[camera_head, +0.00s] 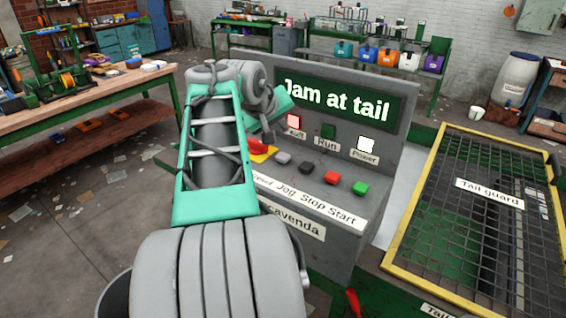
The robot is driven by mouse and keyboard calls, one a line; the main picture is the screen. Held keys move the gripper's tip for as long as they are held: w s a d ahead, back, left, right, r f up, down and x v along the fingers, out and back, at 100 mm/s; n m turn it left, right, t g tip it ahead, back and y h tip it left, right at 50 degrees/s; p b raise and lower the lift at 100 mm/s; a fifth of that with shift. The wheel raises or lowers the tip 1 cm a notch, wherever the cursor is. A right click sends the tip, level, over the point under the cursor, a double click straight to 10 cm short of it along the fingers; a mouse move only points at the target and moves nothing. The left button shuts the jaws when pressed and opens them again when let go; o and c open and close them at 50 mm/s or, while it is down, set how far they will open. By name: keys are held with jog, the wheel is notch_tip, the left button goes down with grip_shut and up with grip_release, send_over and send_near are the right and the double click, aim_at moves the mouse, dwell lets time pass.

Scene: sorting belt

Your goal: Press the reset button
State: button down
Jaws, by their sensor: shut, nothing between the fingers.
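A grey control console (375,218) stands ahead, with a row of controls on its sloping top. I see a red mushroom button on a yellow plate (262,154), a grey knob or button (283,158), a black button (307,168), a red button (332,178) and a green button (360,188). No label reading Reset shows; my arm hides the console's left part. My gripper (268,136) is mostly hidden behind my forearm. Its dark tip shows shut and empty, beside the red mushroom button; contact cannot be told.
The screen (335,100) reads "Jam at tail". A yellow-framed tail guard (399,235) lies right. A wooden workbench (95,100) stands left.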

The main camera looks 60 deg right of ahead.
aim_at(282, 158)
jog(key=shift+f+b, duration=1.75)
jog(key=shift+f, duration=1)
jog(key=shift+f, duration=0.1)
jog(key=shift+f+b, duration=0.3)
jog(key=shift+f+b, duration=0.4)
jog(key=shift+f, duration=0.2)
dwell(0.4)
jog(key=shift+r+p, duration=0.8)
jog(key=shift+r, duration=0.15)
jog(key=shift+r, duration=0.15)
notch_tip(282, 158, up, 5)
jog(key=p, duration=0.4)
